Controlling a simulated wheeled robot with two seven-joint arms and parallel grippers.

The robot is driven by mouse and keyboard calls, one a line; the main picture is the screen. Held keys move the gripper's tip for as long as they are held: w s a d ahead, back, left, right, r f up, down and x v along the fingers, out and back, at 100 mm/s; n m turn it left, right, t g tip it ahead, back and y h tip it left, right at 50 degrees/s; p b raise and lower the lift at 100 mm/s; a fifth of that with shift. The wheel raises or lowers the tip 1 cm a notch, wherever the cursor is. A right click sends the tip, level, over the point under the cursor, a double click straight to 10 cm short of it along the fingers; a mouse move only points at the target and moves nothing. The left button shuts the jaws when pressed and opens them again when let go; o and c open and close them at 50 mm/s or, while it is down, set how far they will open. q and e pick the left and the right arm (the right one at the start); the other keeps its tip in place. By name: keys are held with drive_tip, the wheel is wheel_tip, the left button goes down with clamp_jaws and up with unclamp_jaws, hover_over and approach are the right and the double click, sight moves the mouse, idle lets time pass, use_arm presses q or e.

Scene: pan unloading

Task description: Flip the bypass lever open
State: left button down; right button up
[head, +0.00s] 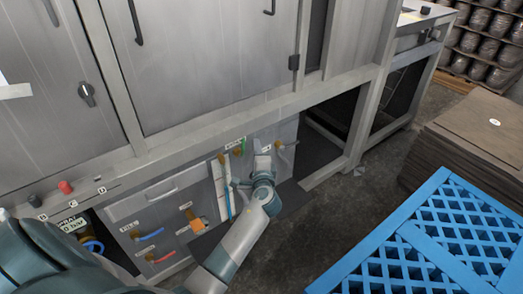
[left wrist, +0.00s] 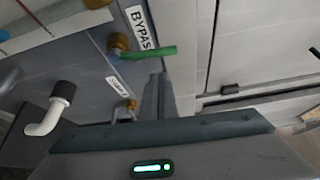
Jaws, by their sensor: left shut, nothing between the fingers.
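The bypass lever is a green handle on a brass valve. In the left wrist view the green handle (left wrist: 148,52) runs out sideways from the brass body, close to the white label reading BYPAS (left wrist: 142,27). In the head view the green lever (head: 243,146) is small, at the top of the lower valve panel. My left gripper (head: 262,163) is just right of it, in front of the panel. In the left wrist view its shut fingers (left wrist: 158,97) hold nothing and appear apart from the lever. My right gripper is not in view.
A white elbow pipe with a dark cap (left wrist: 50,110) stands out at the left. Blue, orange and red handled valves line the panel. A blue pallet (head: 430,235) stands at the right.

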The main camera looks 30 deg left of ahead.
sight(243, 148)
use_arm(q)
drive_tip(key=shift+s+a+r, duration=0.1)
drive_tip(key=shift+s+a, duration=0.25)
drive_tip(key=shift+s, duration=0.2)
drive_tip(key=shift+s+a+r, duration=0.1)
drive_tip(key=shift+s+a, duration=0.2)
drive_tip(key=shift+s, duration=0.25)
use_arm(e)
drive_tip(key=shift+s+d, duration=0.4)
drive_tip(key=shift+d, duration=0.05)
use_arm(q)
drive_tip(key=shift+s+a+n+y+b, duration=0.35)
drive_tip(key=shift+s+n+b, duration=0.25)
drive_tip(key=shift+b, duration=0.55)
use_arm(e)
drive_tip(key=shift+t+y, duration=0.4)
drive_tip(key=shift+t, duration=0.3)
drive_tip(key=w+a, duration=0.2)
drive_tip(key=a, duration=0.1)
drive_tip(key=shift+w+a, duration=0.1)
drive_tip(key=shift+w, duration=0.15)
use_arm(q)
drive_tip(key=shift+a, duration=0.1)
